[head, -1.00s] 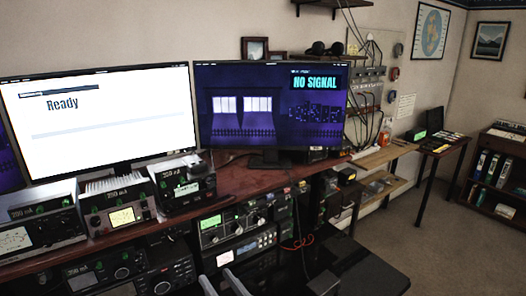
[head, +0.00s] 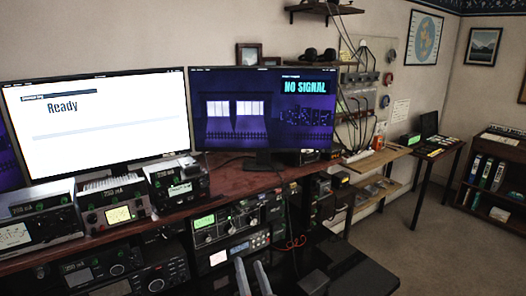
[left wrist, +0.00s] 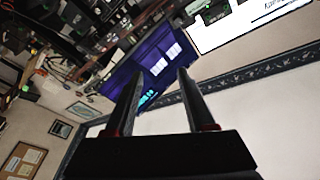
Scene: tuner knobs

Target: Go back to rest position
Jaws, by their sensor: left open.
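My left gripper (head: 252,277) shows at the bottom middle of the head view as two grey parallel fingers, in front of the radio stack (head: 235,228). Its fingers stand apart with nothing between them. In the left wrist view the open fingers (left wrist: 156,92) point toward the dark blue "NO SIGNAL" monitor (left wrist: 152,62), well away from it. The same monitor (head: 262,125) stands on the desk in the head view. My right gripper is not in view.
A white "Ready" monitor (head: 100,120) stands at the left, with several meter units (head: 112,205) on the desk (head: 240,178) before it. A side table (head: 437,150) and a binder shelf (head: 492,172) stand at the right. Floor (head: 420,235) is clear between them.

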